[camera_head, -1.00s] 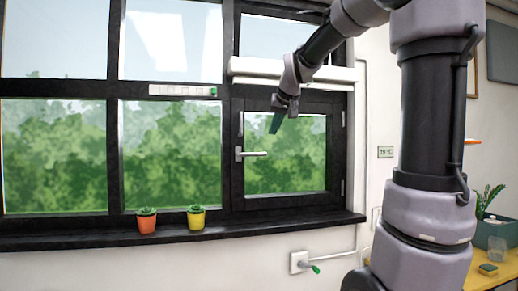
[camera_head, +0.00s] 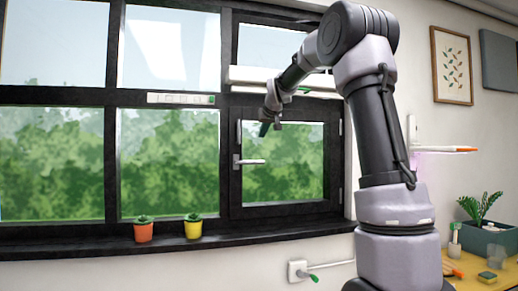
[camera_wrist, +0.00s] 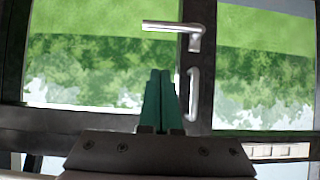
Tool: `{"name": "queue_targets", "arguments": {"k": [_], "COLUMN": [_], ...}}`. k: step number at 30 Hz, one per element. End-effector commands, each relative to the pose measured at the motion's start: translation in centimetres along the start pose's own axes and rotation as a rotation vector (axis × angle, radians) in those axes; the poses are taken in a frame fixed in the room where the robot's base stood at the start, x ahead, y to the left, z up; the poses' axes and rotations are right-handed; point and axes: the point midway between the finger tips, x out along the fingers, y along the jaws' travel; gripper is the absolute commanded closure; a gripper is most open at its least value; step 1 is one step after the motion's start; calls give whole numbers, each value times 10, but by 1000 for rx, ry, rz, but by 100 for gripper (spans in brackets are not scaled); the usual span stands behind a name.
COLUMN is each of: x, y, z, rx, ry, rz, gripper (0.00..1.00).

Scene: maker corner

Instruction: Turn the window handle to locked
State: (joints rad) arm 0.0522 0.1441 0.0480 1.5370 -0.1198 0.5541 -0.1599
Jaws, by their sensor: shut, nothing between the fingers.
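The window handle (camera_head: 248,161) is a light metal lever on the left frame of the small right-hand casement (camera_head: 333,165). The lever lies horizontal and points right in the head view. The wrist view shows the handle (camera_wrist: 172,26) at the top, its lever pointing left. My gripper (camera_head: 264,129) is in front of the casement's upper left part, above the handle in the head view. Its teal fingers (camera_wrist: 158,95) are together, with nothing between them. They appear apart from the handle, below it in the wrist view.
A vertical metal pull (camera_wrist: 192,95) is on the frame just right of the fingers in the wrist view. A white horizontal casing (camera_head: 290,80) crosses above the casement. An orange pot (camera_head: 143,232) and a yellow pot (camera_head: 193,229) stand on the dark sill (camera_head: 90,240).

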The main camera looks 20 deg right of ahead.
Motion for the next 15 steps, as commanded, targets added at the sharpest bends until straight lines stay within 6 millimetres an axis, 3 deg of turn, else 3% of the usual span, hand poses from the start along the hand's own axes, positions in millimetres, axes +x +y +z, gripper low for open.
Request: {"name": "queue_targets", "arguments": {"k": [15], "x": [100], "y": [0], "z": [2], "rx": [1], "ry": [-4], "rz": [0], "gripper": [100]}}
